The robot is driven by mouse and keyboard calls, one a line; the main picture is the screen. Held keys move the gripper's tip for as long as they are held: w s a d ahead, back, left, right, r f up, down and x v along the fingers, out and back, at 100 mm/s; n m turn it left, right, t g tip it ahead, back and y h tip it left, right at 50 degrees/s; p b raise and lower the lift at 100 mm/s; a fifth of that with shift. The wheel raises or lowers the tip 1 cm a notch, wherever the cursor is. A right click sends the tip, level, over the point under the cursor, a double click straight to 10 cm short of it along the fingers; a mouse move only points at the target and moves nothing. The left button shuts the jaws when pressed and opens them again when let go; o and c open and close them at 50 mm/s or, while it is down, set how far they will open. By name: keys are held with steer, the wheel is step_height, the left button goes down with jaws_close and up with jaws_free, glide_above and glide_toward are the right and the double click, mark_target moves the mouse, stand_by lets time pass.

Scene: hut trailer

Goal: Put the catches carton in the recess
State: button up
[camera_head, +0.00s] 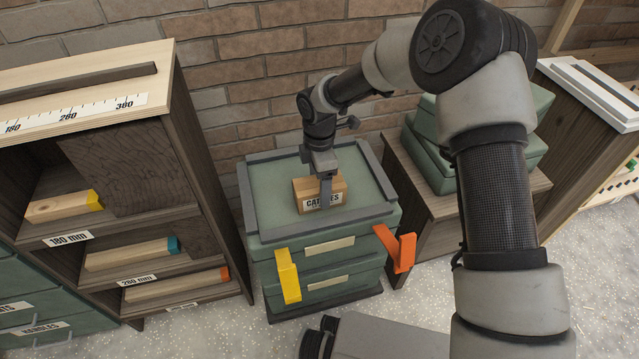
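The catches carton (307,196) is a small tan-brown box with a white label, partly covered by a gripper finger. It is over the green top (270,181) of a low drawer unit, near its middle. Whether it rests there or hangs just above is unclear. My gripper (326,187) points down at the carton, one finger in front of the label. The other finger is hidden, so its grip cannot be told. The green top is sunk inside a raised grey rim (245,202); I see no other clear recess.
A yellow piece (288,276) and an orange piece (399,249) stick out at the unit's front. A wooden shelf (185,160) with marked blocks stands left. Green boxes (430,160) sit on a cabinet right. A brick wall (250,60) is behind.

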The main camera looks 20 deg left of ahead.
steer(key=shift+r, duration=0.1)
step_height(320, 180, up, 12)
steer(key=p, duration=0.3)
steer(key=shift+p, duration=0.3)
steer(key=s+d+r+m+t+h, duration=0.1)
steer(key=s+d+r+m, duration=0.1)
steer(key=d+r+m, duration=0.5)
steer(key=s+d+r+m+t, duration=0.2)
steer(key=s+d+r+m, duration=0.1)
steer(key=d+r, duration=0.7)
steer(key=s+d+r+m+t, duration=0.1)
steer(key=s+d+r+m, duration=0.2)
steer(key=s+d+m, duration=0.3)
steer(key=s+d+r+m+t+y, duration=0.1)
steer(key=s+d+r+m, duration=0.2)
steer(key=s+d+m, duration=0.4)
steer(key=s+m, duration=0.1)
steer(key=s, duration=0.2)
steer(key=shift+s+d+t, duration=0.15)
steer(key=shift+s+t, duration=0.15)
steer(key=shift+s, duration=0.1)
steer(key=shift+s, duration=0.1)
